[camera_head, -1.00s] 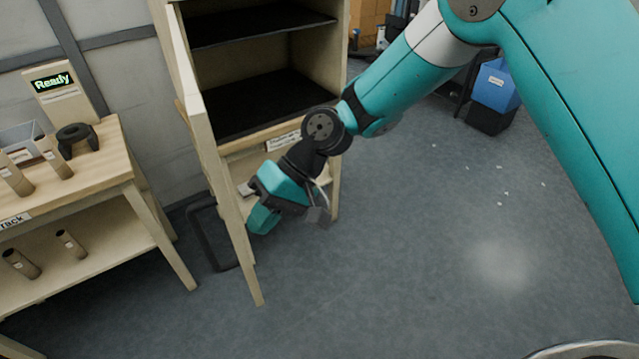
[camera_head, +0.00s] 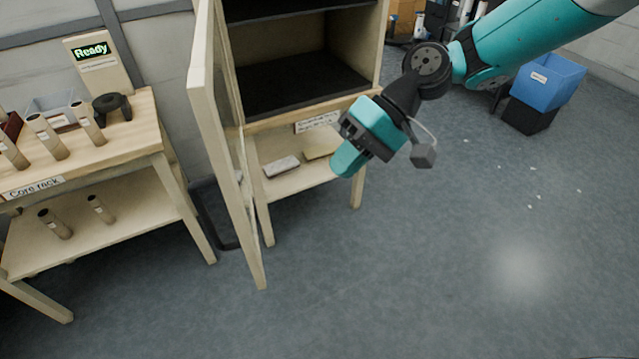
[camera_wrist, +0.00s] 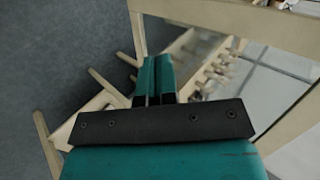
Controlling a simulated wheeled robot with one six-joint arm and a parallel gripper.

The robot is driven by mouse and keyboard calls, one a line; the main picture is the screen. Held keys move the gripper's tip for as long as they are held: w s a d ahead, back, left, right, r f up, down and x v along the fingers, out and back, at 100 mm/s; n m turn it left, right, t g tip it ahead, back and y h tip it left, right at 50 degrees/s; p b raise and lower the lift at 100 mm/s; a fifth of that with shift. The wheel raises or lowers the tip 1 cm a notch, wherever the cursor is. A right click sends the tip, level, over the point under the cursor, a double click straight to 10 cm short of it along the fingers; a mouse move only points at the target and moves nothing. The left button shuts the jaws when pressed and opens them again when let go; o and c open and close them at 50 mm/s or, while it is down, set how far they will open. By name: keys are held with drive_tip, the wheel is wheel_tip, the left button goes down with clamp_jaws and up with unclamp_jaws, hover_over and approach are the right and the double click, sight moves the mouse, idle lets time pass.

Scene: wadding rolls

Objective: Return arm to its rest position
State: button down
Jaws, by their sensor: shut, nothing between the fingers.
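My gripper (camera_head: 347,160) hangs in front of the open wooden cabinet (camera_head: 310,112), at the height of its lower shelf and to the right of its open door (camera_head: 226,150). The fingers point down and to the left, and nothing is held. In the wrist view the two teal fingers (camera_wrist: 154,75) lie side by side, shut. Behind them is the pale frame of the door with its clear pane. My arm reaches in from the upper right.
The core rack (camera_head: 150,135) at the left carries several upright tubes, a black ring (camera_head: 111,106) and a "Ready" sign (camera_head: 95,62). A blue bin (camera_head: 545,82) stands at the back right. Small white scraps lie on the floor.

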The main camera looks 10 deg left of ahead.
drive_tip(key=s+d+r+t+h, duration=0.2)
drive_tip(key=s+d+r+t, duration=0.1)
drive_tip(key=s+d+r, duration=0.55)
drive_tip(key=s+d+r+t+h, duration=0.1)
drive_tip(key=s+d+t, duration=0.1)
drive_tip(key=s+d, duration=0.4)
drive_tip(key=shift+s+d+h, duration=0.3)
drive_tip(key=shift+s+d, duration=0.1)
drive_tip(key=shift+s, duration=0.6)
